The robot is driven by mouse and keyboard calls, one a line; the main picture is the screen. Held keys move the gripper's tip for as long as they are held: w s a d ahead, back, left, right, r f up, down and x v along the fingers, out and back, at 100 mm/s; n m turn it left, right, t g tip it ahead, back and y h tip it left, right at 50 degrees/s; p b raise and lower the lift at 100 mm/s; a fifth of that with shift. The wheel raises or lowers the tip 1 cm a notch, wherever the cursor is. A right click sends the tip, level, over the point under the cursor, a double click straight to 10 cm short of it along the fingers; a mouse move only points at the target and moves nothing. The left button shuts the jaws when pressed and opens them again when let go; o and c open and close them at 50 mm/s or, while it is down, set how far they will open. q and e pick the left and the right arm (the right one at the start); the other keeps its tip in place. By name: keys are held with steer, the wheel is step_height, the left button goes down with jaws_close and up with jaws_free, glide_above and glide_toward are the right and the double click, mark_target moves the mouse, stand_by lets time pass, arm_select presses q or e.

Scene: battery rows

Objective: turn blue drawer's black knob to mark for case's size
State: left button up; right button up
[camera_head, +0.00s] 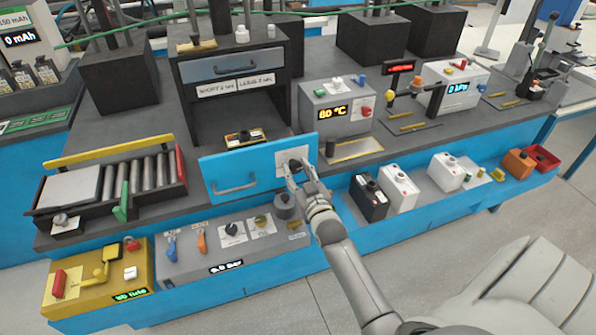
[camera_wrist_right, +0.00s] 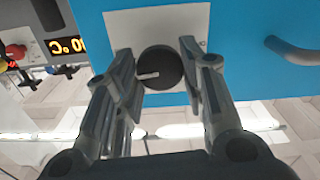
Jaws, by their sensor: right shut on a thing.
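The blue drawer (camera_head: 228,172) is the blue front panel with a grey handle (camera_head: 236,188), below the dark cabinet's opening. Its black knob (camera_wrist_right: 165,62) sits on a pale plate (camera_wrist_right: 125,28) in the wrist view. The knob's white pointer line (camera_wrist_right: 148,76) points left there, tilted slightly down; I cannot make out the plate's marks. My right gripper (camera_head: 291,172) is at the knob, with a finger on either side, shut on it. A dark case with yellow parts (camera_head: 244,138) lies in the cabinet opening behind the panel. My left gripper is not in view.
A grey box reading 80 °C (camera_head: 325,97) stands to the right. A roller tray (camera_head: 140,176) is on the left. Below are a grey panel of knobs (camera_head: 268,222) and a yellow box (camera_head: 90,290).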

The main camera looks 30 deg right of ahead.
steer(key=shift+f+m, duration=0.1)
steer(key=shift+m, duration=0.6)
steer(key=o, duration=1.1)
steer(key=shift+c, duration=0.2)
steer(key=v, duration=1.2)
steer(key=shift+f, duration=0.1)
